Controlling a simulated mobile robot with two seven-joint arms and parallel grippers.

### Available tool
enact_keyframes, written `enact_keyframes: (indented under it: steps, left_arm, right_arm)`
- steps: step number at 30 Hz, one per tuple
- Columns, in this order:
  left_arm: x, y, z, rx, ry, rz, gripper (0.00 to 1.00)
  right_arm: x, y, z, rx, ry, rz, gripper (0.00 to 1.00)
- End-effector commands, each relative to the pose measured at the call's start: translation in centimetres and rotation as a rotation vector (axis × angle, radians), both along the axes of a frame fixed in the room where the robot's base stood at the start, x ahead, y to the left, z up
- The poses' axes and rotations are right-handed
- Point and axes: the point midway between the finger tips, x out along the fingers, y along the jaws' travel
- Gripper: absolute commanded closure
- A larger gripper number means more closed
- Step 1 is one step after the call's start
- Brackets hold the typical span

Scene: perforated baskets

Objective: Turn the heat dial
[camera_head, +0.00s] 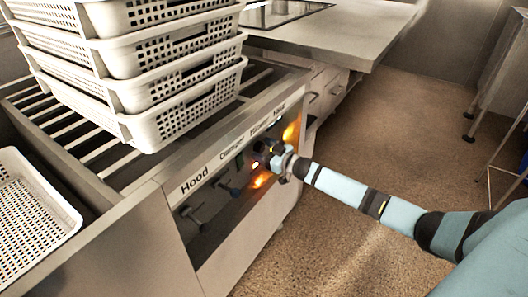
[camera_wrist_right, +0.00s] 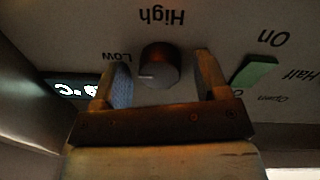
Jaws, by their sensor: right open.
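The heat dial (camera_wrist_right: 160,66) is a round dark knob on the control panel, seen close in the right wrist view. A pale mark on its face points left, towards the upside-down word Low; High is printed above it. My right gripper (camera_wrist_right: 163,76) is open, with one finger on each side of the dial. Whether the fingers touch it cannot be told. In the head view my right gripper (camera_head: 270,155) is at the panel's face, and the dial is not clear behind it. My left gripper is not in view.
White perforated baskets (camera_head: 160,125) stand stacked on the slatted top above the panel; another basket (camera_head: 40,195) sits at left. Dark levers (camera_head: 190,212) stick out below the Hood label. A green handle (camera_wrist_right: 256,73) is beside the right finger.

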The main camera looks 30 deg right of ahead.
Motion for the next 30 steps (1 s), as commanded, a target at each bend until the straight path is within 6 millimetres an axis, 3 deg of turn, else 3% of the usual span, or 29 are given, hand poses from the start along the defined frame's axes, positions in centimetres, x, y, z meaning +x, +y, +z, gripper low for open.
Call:
enact_keyframes:
  steps: [5,12,22,30]
  left_arm:
    - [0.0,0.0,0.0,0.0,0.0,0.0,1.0]
    - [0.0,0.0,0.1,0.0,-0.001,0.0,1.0]
    - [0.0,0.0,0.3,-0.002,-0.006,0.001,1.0]
    - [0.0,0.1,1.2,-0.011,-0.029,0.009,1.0]
  right_arm:
    - [0.0,0.0,0.0,0.0,0.0,0.0,0.32]
    - [0.0,0.0,0.0,0.0,0.0,0.0,0.81]
    - [0.0,0.0,0.0,-0.034,-0.014,-0.001,0.81]
    - [0.0,0.0,0.1,-0.184,-0.076,-0.001,0.81]
